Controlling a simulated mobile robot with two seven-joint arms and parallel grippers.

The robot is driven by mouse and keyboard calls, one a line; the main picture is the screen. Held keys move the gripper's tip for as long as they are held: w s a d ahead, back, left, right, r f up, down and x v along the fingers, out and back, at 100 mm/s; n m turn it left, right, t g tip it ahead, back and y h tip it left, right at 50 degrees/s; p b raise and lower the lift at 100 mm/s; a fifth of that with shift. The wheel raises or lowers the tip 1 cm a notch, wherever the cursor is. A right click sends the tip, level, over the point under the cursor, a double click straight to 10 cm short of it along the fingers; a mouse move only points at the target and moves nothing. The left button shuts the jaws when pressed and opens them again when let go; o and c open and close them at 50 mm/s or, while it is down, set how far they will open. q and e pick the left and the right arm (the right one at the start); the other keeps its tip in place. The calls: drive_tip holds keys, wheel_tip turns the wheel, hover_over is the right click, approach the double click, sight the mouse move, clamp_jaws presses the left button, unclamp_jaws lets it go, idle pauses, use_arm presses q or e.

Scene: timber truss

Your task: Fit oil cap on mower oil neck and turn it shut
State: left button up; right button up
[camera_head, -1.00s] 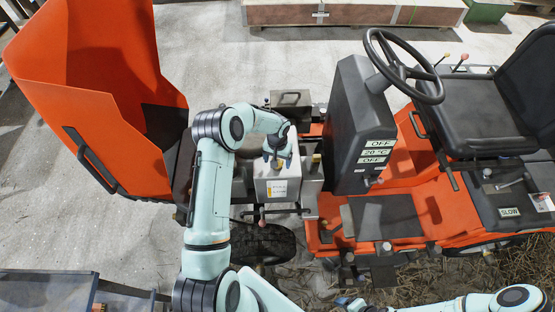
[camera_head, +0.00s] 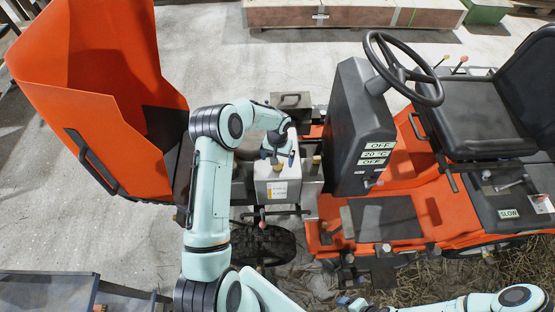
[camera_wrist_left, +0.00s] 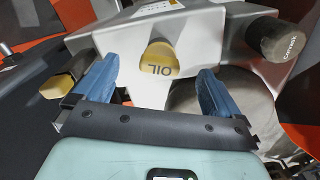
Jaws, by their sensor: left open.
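A yellow cap marked OIL (camera_wrist_left: 160,58) sits at the silver engine block (camera_wrist_left: 150,27) in the left wrist view. Whether it is seated on the neck or threaded cannot be told, and the neck is hidden. My left gripper (camera_wrist_left: 152,84) is open, its two blue fingers apart on either side of the cap and nearer the camera, with no contact visible.
A brass-coloured piece (camera_wrist_left: 57,85) is close to the left finger, and a black lettered knob (camera_wrist_left: 276,40) is at the right. The raised orange hood (camera_head: 95,90) stands left; the dark console (camera_head: 362,130) and steering wheel (camera_head: 405,70) stand right.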

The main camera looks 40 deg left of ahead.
use_arm(q)
drive_tip(key=shift+r, duration=1.55)
